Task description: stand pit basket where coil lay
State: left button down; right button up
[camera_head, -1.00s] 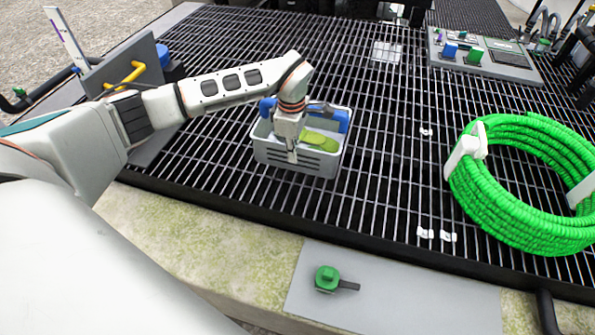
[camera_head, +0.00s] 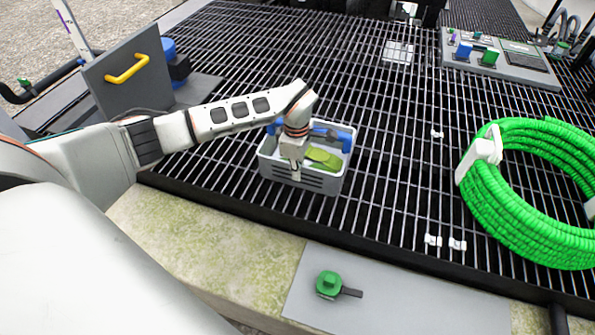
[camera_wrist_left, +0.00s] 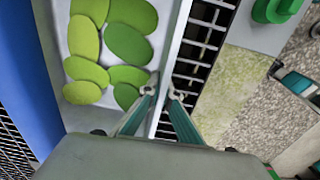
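The pit basket (camera_head: 325,184) is a light grey tub with slotted sides and blue grips, standing at the front middle of the black grating. Green oval pieces (camera_head: 322,158) lie in it; they also show in the left wrist view (camera_wrist_left: 128,45). My left gripper (camera_head: 295,174) is at its front wall. In the left wrist view its fingers (camera_wrist_left: 164,92) straddle the basket rim (camera_wrist_left: 175,45), one inside and one outside, closed on it. The green coil (camera_head: 480,205) with white straps lies on the grating at the right. My right gripper is not in view.
White clips (camera_head: 433,240) sit on the grating left of the coil. A grey plate with a green knob (camera_head: 328,284) lies in front. A control panel (camera_head: 505,62) is at the back right. A grey board with a yellow handle (camera_head: 126,69) stands at the left.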

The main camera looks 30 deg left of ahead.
pick_arm(q)
jog(key=c, duration=2.3)
grip_release()
jog(key=shift+f, duration=0.1)
